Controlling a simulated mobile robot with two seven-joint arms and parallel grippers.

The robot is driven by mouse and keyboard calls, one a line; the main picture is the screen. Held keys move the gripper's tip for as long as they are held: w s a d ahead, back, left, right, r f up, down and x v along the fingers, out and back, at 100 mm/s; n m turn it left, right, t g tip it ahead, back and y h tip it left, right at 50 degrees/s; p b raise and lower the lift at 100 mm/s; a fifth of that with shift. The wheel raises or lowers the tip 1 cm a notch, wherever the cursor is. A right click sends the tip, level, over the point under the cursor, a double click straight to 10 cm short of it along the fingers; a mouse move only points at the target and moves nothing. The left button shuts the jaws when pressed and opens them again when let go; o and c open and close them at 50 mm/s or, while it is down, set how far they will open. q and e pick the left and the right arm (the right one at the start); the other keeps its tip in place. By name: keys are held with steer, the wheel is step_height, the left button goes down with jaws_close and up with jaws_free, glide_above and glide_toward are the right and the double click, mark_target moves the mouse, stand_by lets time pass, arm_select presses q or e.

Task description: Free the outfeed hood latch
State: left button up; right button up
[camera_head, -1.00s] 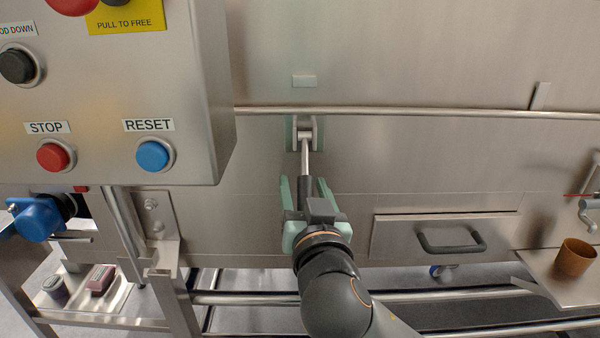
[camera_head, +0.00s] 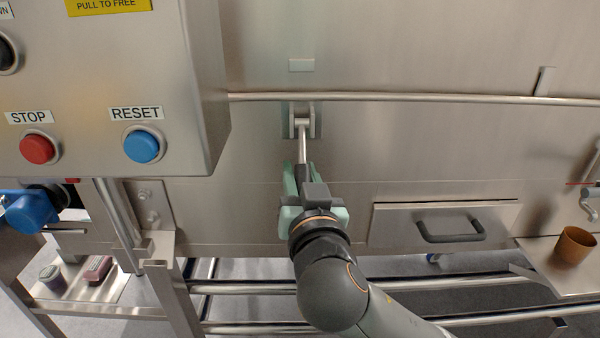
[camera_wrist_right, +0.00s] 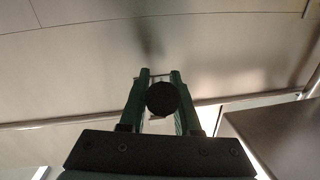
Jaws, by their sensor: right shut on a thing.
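The hood latch (camera_head: 304,142) is a metal lever with a pale rod, hung from a bracket (camera_head: 302,116) on the steel wall just below the long rail. Its dark grip (camera_head: 302,174) points down toward me. My right gripper (camera_head: 303,180), with green fingers, is shut on this grip. In the right wrist view the grip's round black end (camera_wrist_right: 160,98) sits between the two fingers (camera_wrist_right: 158,90). Part of the grip is hidden by the gripper. My left gripper is not in view.
A control box with STOP (camera_head: 37,149) and RESET (camera_head: 141,147) buttons juts out at left. A long rail (camera_head: 420,97) runs above the latch. A drawer with a dark handle (camera_head: 450,230) is at right, beside a shelf holding a brown cup (camera_head: 575,246).

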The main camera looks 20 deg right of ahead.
jaws_close()
stand_by(0.8)
